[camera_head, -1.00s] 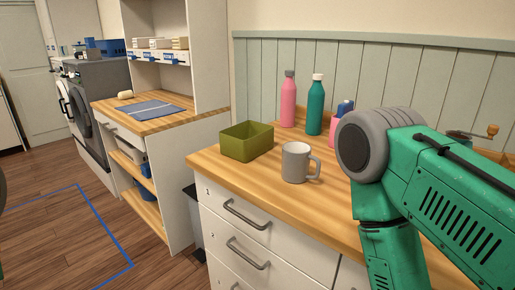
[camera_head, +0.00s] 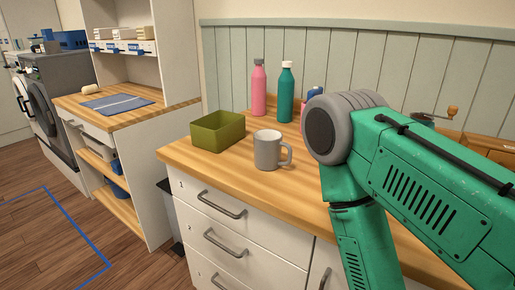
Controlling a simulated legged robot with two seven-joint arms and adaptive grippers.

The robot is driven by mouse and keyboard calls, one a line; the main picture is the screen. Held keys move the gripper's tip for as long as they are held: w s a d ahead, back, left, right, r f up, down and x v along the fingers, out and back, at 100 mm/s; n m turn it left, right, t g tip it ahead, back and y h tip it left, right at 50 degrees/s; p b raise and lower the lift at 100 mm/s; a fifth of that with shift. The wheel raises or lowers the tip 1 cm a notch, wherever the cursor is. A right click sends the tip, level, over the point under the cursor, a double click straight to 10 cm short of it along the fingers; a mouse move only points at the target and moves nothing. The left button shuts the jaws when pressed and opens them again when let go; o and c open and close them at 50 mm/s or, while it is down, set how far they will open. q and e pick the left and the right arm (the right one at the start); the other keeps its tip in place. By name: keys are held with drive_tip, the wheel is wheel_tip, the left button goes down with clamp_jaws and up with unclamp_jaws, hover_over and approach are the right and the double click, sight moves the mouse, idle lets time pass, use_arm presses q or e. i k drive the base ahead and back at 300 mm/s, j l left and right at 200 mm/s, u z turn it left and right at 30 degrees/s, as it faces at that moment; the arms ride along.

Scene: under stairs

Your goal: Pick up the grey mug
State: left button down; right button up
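The grey mug (camera_head: 267,151) stands upright on the wooden counter (camera_head: 188,160), near its front edge, with its handle to the right. It is fully in view and nothing touches it. My green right arm comes in from the right and its bent elbow is to the right of the mug. The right gripper is out of the picture. My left gripper is not in the picture either.
A green open box (camera_head: 218,132) stands left of the mug. A pink bottle (camera_head: 258,90) and a teal bottle (camera_head: 286,95) stand behind it. Another bottle is partly hidden by my arm. White drawers (camera_head: 225,225) are below the counter. Wooden floor is clear at the left.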

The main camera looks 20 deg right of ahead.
sight(268, 143)
drive_tip(key=z, duration=0.8)
drive_tip(key=i+j, duration=0.05)
